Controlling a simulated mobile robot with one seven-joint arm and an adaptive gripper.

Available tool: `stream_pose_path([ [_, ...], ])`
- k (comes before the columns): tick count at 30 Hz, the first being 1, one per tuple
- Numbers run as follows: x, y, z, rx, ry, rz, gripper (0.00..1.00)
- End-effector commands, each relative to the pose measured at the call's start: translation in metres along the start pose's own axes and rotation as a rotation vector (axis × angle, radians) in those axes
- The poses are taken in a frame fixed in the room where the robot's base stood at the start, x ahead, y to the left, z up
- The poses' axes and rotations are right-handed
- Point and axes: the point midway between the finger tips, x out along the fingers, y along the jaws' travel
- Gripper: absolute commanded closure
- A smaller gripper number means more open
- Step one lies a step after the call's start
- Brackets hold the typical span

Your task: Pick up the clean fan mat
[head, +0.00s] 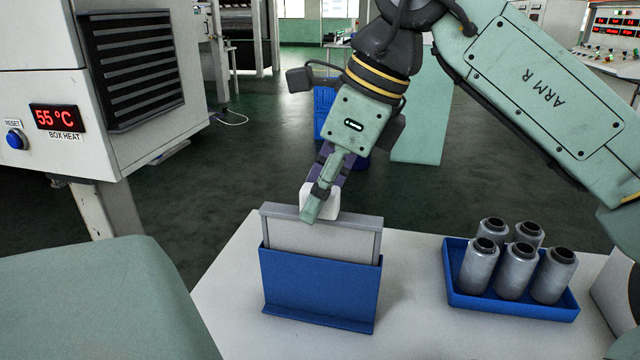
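The clean fan mat (330,242) looks like a pale grey panel in a grey frame. It stands upright in a blue holder (318,290) on the white table, with its lower part hidden inside the holder. My gripper (318,205) is at the mat's top edge, pointing down. A white block-like piece (334,203) shows at the fingers, just above the frame; I cannot tell whether it belongs to the mat or to something else. The near finger overlaps the frame's top bar in the picture. The far finger is mostly hidden, so grip and contact are unclear.
A blue tray (510,303) with several grey spools stands right of the holder on the white table (235,300). The heater box (100,80), reading 55 °C, is at the left. A blue crate (325,110) stands behind my gripper. Table space between holder and tray is clear.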

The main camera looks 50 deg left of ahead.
Motion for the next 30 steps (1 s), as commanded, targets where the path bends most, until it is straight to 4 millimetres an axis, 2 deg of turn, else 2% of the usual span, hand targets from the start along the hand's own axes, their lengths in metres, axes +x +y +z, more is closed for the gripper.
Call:
stream_pose_path([
  [2,0.000,0.000,0.000,0.000,0.000,0.000,0.71],
  [15,0.000,0.000,0.000,0.000,0.000,0.000,1.00],
  [25,-0.001,0.000,0.001,0.000,0.000,-0.001,1.00],
  [30,-0.010,0.000,0.004,0.000,0.001,-0.002,1.00],
])
